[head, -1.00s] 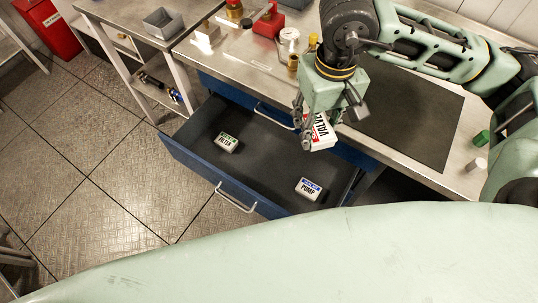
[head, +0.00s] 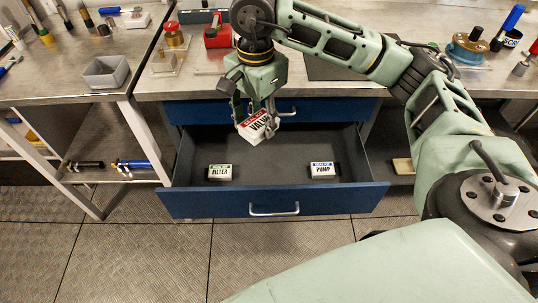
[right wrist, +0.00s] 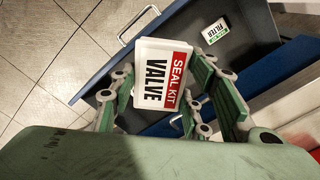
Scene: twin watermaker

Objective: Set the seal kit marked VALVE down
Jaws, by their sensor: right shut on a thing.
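The seal kit marked VALVE (head: 258,127), a white box with a red stripe, is tilted in my right gripper (head: 256,112). My right gripper is shut on it and holds it above the back part of the open blue drawer (head: 190,203). In the right wrist view the seal kit (right wrist: 152,75) sits between the fingers, its label facing the camera. A box marked FILTER (head: 220,172) lies at the drawer's left and a box marked PUMP (head: 322,170) at its right. FILTER also shows in the wrist view (right wrist: 216,31). My left gripper is not in view.
The metal workbench (head: 205,88) stands behind the drawer, with a red container (head: 217,37) and a dark mat (head: 330,68). A grey bin (head: 107,72) stands on the left bench. The dark drawer floor between FILTER and PUMP is bare.

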